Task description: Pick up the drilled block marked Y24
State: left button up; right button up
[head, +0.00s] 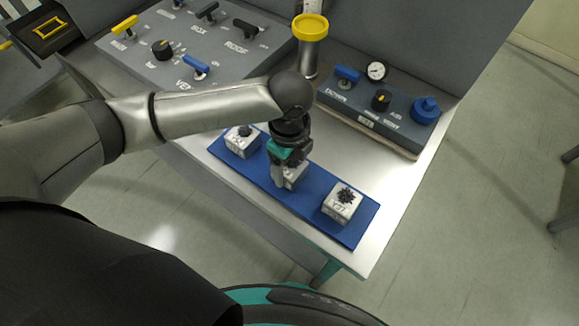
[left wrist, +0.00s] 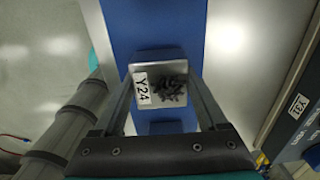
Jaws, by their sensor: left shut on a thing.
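In the head view the Y24 block (head: 296,174) is mostly hidden behind the gripper, over the middle of the blue mat (head: 318,217). I cannot tell whether it touches the mat. Two similar white blocks sit on the mat, one at the left (head: 242,142) and one at the right (head: 341,206). My right gripper is not in view.
A grey panel with levers and a knob (head: 163,50) stands behind to the left. A second panel (head: 375,110) with a gauge and blue handles stands behind to the right. A yellow-topped cylinder (head: 309,40) rises between them. The table's right side (head: 385,225) is bare.

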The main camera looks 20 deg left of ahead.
pick_arm(q)
grip_shut()
jog(key=shift+r, duration=0.1)
